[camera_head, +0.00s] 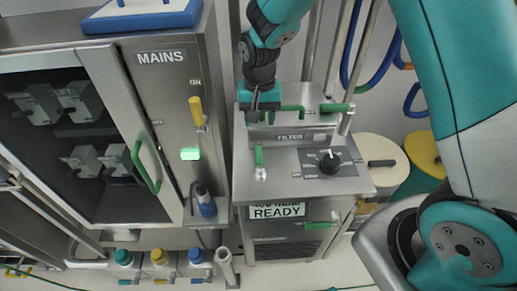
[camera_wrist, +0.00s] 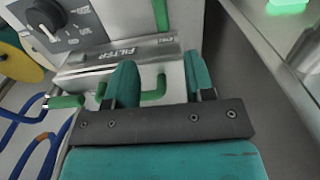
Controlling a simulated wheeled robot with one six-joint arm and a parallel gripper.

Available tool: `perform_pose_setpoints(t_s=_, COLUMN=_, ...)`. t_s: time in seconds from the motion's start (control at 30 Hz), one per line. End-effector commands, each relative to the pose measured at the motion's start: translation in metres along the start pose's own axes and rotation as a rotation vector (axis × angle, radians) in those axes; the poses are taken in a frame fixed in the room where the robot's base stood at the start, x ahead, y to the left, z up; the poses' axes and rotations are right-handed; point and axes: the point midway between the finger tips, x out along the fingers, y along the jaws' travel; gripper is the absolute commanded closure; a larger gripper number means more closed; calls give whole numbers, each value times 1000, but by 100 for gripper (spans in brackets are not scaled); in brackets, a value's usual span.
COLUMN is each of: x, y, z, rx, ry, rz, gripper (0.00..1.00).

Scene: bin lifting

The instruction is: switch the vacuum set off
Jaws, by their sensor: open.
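The vacuum set (camera_head: 300,190) is a steel cabinet right of the mains cabinet. Its sloped front carries an upright green lever (camera_head: 259,155) on the left and a black dial (camera_head: 329,161) on the right. A sign (camera_head: 277,211) below reads READY, its upper line partly hidden. My gripper (camera_head: 262,108) is open and empty above the filter section, behind the lever. In the wrist view, its fingers (camera_wrist: 162,80) stand apart over a green filter handle (camera_wrist: 152,96); contact cannot be told. The lever (camera_wrist: 160,14) and dial (camera_wrist: 45,16) show beyond them.
The mains cabinet (camera_head: 168,105) has a yellow lever (camera_head: 196,111), a lit green lamp (camera_head: 190,154) and a green door handle (camera_head: 146,167). Blue hoses, a pipe and lidded drums (camera_head: 380,150) crowd the right. A narrow gap separates the two cabinets.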

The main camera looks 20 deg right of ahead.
Motion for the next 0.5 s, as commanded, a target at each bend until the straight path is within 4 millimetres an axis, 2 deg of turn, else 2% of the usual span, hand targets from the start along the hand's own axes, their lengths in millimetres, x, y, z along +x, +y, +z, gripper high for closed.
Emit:
perform_pose_setpoints(t_s=0.3, x=73, y=0, z=2, rx=-3, ry=-6, rz=3, gripper=51)
perform_pose_setpoints(t_s=0.5, x=112, y=0, z=2, rx=-4, ry=-5, rz=1, gripper=51)
